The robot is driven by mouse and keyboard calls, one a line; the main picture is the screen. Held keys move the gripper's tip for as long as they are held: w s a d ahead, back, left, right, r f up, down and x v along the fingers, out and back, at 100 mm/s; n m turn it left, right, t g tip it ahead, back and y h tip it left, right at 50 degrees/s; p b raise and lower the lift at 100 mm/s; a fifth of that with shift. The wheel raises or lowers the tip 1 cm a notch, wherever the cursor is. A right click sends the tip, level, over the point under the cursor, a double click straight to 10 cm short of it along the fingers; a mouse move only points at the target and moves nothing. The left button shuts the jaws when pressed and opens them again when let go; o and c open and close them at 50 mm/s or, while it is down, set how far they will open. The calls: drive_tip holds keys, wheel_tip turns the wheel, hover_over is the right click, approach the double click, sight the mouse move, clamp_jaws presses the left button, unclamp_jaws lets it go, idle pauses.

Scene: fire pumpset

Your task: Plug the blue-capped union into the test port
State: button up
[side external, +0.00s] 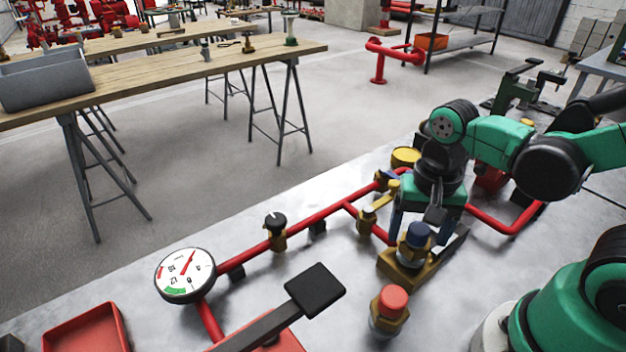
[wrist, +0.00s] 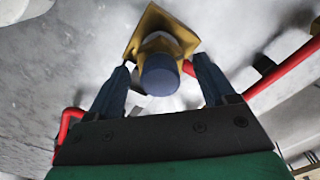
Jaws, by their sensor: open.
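The blue-capped union (side external: 414,253) stands upright on a brass-coloured block (side external: 393,268) on the metal bench. In the wrist view the blue cap (wrist: 159,76) lies between the two fingers, with a gap on each side. My gripper (side external: 417,229) points down over the union, its dark blue fingers open on either side of the cap. The fingers also show in the wrist view (wrist: 160,68). The union's lower end is hidden. I cannot tell for sure which fitting on the red pipework is the test port.
A red-capped union (side external: 388,311) stands apart in front of the block. Red pipe (side external: 335,207) with brass valves (side external: 277,232) runs behind, to a pressure gauge (side external: 186,274). A black-ended lever (side external: 315,289) and red tray (side external: 88,331) are at the front left.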

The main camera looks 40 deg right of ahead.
drive_tip(key=shift+r, duration=2.8)
drive_tip(key=shift+w+n+t, duration=0.25)
drive_tip(key=shift+n+t, duration=0.05)
drive_tip(key=shift+n, duration=0.1)
drive_tip(key=shift+w+r+n+t, duration=0.2)
drive_tip(key=shift+w+n+t, duration=0.8)
drive_tip(key=shift+n, duration=0.45)
drive_tip(key=shift+w+r+n+t, duration=0.25)
drive_tip(key=shift+w+n+t, duration=0.5)
drive_tip(key=shift+n+t, duration=0.55)
drive_tip(key=shift+w+r+n+t, duration=0.2)
drive_tip(key=shift+w+n+t, duration=0.75)
drive_tip(key=shift+n, duration=0.6)
